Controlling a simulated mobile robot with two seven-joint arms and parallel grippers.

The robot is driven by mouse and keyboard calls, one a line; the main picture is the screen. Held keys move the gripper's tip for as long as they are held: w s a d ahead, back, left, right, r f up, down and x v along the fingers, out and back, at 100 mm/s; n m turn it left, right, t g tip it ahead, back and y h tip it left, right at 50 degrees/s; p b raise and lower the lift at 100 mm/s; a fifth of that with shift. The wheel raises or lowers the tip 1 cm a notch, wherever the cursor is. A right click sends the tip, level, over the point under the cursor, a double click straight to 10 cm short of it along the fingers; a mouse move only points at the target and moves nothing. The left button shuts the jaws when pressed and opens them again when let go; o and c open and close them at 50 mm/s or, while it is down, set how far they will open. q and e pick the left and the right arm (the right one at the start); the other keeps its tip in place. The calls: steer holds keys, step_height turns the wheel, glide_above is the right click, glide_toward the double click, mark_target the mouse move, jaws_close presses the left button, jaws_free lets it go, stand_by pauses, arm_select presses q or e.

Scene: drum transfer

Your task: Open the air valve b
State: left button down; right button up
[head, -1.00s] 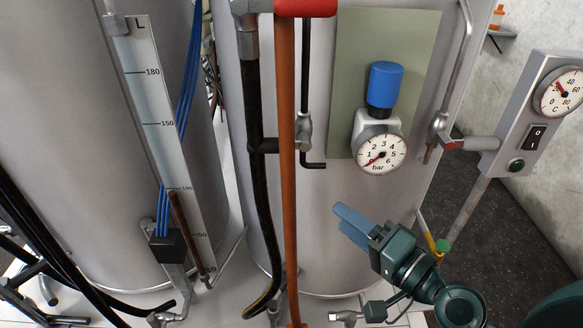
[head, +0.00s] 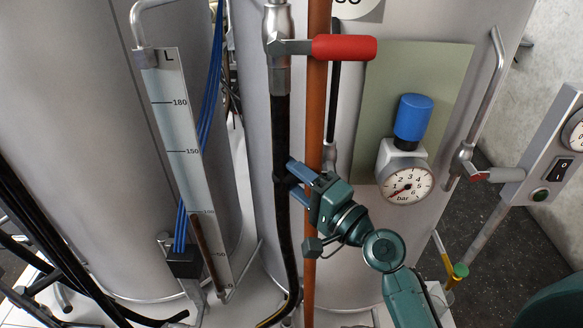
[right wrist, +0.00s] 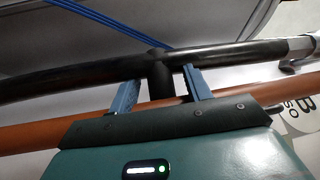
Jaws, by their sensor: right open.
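A valve with a red lever handle (head: 345,47) sits at the top of a black hose (head: 281,135) in the head view. The lever points right, across the orange pipe (head: 317,90). My right gripper (head: 295,180) is open, below the lever, with its blue fingers at the hose and orange pipe. In the right wrist view the gripper (right wrist: 160,88) has a short black bracket (right wrist: 160,75) between its spread fingers; I cannot tell if they touch it. A partly cut-off label with a "B" (right wrist: 280,103) shows there. My left gripper is out of view.
A pressure gauge (head: 405,184) with a blue knob (head: 412,118) stands right of the pipe on a green plate (head: 445,75). A level scale (head: 186,150) and blue cables (head: 208,110) are left.

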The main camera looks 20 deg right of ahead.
steer(key=shift+w+a, duration=0.3)
steer(key=shift+w, duration=0.1)
jaws_close()
stand_by(0.4)
